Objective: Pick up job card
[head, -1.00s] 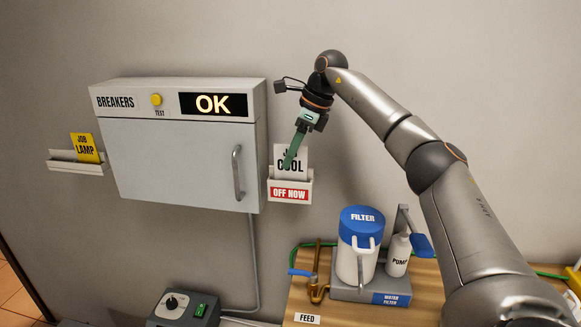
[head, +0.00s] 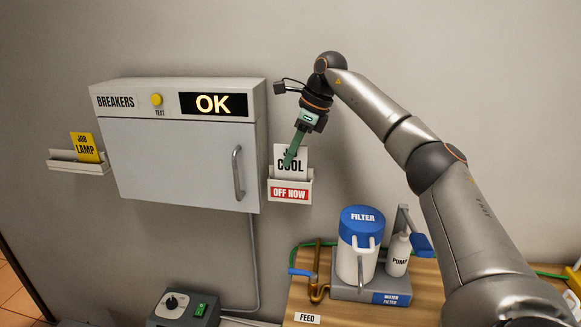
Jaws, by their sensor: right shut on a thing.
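A white job card (head: 290,168) reading "COOL" stands upright in a white wall holder (head: 305,188) with a red "OFF NOW" label. My right gripper (head: 290,160) reaches down from above and is shut on this card, covering part of its top line. The card's lower edge is hidden inside the holder. A yellow job card (head: 86,147) reading "JOB LAMP" stands in a second wall holder (head: 80,166) at the left. My left gripper is not in view.
A closed breaker box (head: 180,160) with a lit "OK" display hangs left of the holder. Below right, a wooden bench (head: 330,314) carries a blue-topped filter jug (head: 357,255) and a pump bottle (head: 398,256). A grey control box (head: 184,308) sits low at the left.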

